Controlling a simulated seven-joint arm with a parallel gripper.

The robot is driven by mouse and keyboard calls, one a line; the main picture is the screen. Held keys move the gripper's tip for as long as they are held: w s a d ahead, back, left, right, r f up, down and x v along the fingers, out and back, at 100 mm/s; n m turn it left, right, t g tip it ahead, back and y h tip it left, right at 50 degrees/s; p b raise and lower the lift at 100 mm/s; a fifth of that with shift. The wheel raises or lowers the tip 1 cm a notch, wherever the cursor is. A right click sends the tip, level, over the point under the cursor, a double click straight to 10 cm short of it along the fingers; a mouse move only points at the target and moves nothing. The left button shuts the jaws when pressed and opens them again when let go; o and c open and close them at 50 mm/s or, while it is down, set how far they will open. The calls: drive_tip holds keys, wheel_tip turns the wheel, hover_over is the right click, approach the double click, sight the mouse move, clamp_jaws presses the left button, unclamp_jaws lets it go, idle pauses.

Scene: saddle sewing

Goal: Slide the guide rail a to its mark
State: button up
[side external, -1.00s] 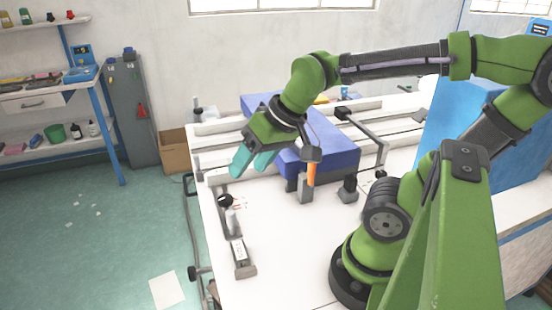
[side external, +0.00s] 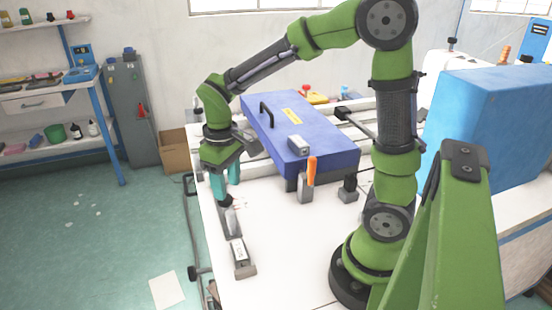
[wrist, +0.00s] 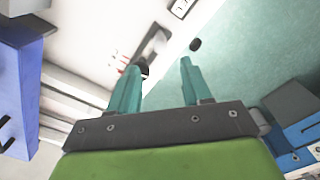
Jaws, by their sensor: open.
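I take the guide rail a to be the narrow grey slide (side external: 232,222) with a black knob (side external: 226,200), near the table's left edge. A white-labelled block (side external: 239,252) sits at its near end. My gripper (side external: 226,186) points down just above the knob, its teal fingers apart and nothing seen between them. In the wrist view my gripper (wrist: 160,66) shows spread fingers, with the black knob (wrist: 143,68) close to the left fingertip. Whether they touch cannot be told. Small red marks (side external: 241,204) lie on the white table beside the slide; they may be the mark.
A blue box (side external: 300,130) with a black handle stands right of my gripper. An orange-handled clamp (side external: 311,172) stands at its near corner. Pale rails (side external: 213,140) run across the table's back. The white table (side external: 285,240) is clear in front.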

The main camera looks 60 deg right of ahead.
sight(230, 212)
wheel_tip(230, 212, down, 11)
drive_tip(key=shift+r, duration=0.2)
drive_tip(key=shift+a, duration=0.1)
clamp_jaws()
